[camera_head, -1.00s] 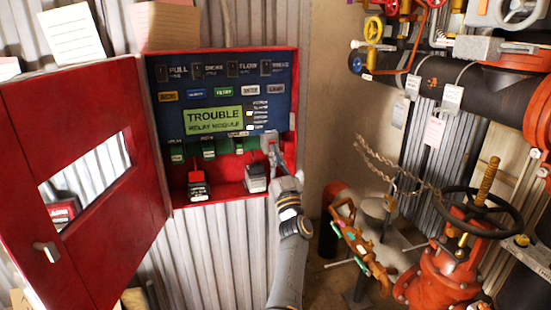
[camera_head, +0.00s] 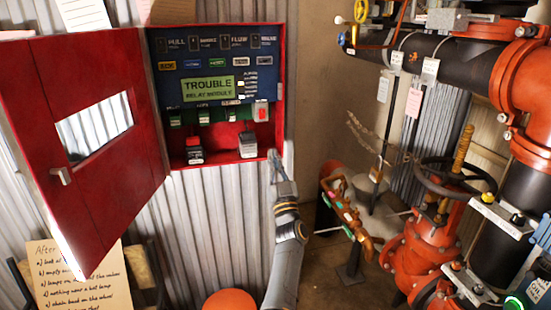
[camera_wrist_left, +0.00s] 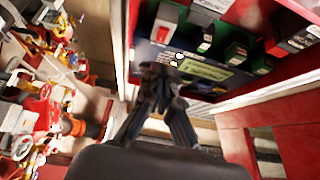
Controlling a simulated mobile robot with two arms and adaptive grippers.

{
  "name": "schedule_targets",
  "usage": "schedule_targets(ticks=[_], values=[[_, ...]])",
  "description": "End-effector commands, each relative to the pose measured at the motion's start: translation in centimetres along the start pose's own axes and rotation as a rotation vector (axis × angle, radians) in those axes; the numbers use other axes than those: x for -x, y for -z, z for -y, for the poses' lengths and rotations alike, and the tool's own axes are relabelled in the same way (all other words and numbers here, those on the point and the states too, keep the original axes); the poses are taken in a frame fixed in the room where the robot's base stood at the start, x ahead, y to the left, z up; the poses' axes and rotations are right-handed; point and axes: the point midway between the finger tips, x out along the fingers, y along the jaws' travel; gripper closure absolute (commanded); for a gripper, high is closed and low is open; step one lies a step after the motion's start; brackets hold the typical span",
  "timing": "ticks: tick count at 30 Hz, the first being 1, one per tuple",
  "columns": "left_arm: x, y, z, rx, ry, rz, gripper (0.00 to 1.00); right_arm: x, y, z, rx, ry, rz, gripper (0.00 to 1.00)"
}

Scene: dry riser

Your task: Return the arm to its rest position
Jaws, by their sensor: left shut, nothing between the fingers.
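My left arm (camera_head: 287,235) rises from the bottom middle of the head view. Its gripper (camera_head: 273,156) is shut and empty beside the lower right corner of the open red alarm box (camera_head: 282,75). In the left wrist view the closed fingers (camera_wrist_left: 160,72) point toward the panel, with nothing visible between them. Whether the fingertips touch the box edge cannot be told. A red-and-grey switch (camera_head: 261,111) sits on the panel above the gripper. My right gripper is not in view.
The box's red door (camera_head: 95,180) hangs open at left. A handwritten note (camera_head: 80,275) is below it. To the right stand a red valve with a dark handwheel (camera_head: 455,178), an orange-and-black pipe (camera_head: 460,70) and a hose nozzle (camera_head: 350,215). An orange round object (camera_head: 228,300) is at the bottom.

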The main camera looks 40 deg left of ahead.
Motion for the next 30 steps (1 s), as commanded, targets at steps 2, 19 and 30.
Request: schedule_targets(ticks=[2, 19, 30], values=[[0.0, 0.0, 0.0, 0.000, 0.000, 0.000, 1.00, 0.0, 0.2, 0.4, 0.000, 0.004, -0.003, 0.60], [5.5, -5.9, -3.8, -0.014, -0.200, 0.124, 1.00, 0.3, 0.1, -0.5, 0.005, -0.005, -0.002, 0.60], [28.4, -21.8, -6.9, -0.073, -0.680, 0.588, 1.00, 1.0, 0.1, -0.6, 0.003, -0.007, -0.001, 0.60]])
